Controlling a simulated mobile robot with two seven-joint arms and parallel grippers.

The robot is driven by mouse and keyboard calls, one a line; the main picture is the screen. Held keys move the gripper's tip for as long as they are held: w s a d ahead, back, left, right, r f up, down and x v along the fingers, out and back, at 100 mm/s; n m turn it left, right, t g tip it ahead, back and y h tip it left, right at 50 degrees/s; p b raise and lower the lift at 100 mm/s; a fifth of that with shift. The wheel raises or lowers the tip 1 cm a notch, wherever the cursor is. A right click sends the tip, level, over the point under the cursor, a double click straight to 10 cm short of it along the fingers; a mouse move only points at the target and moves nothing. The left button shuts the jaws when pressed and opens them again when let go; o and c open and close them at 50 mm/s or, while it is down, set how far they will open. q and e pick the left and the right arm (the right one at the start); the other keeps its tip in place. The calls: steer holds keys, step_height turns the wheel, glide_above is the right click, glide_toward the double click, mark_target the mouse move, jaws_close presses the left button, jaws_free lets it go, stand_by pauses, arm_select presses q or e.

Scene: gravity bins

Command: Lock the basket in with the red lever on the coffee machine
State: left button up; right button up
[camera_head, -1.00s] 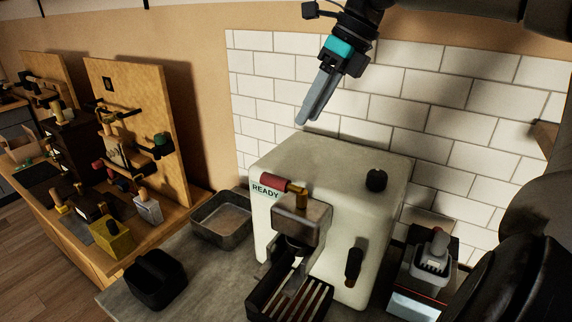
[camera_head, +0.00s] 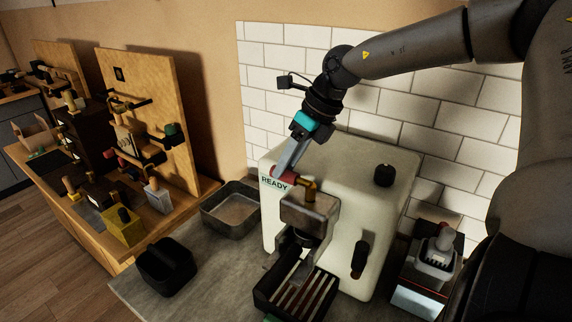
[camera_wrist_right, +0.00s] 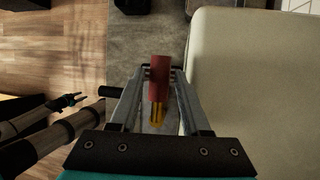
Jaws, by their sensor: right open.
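The coffee machine (camera_head: 345,200) is a cream box with a READY sign on its front. Its red lever (camera_head: 278,174), on a brass stem, sticks out to the left above the metal brew head (camera_head: 308,215). My right gripper (camera_head: 282,170) has come down at the lever, and a finger hides part of it in the head view. In the right wrist view the red lever (camera_wrist_right: 158,82) lies between the two spread fingers, with no clear grip on it. Metal parts show under the brew head, but I cannot make out the basket separately.
A drip tray (camera_head: 297,293) sits below the brew head. A grey metal pan (camera_head: 230,208) and a black container (camera_head: 165,268) stand to the left. A grinder-like device (camera_head: 432,262) stands at the right. A tiled wall (camera_head: 440,90) is close behind the machine.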

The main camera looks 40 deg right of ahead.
steer(key=shift+w+a+f, duration=0.15)
steer(key=shift+f, duration=0.35)
jaws_close()
stand_by(1.3)
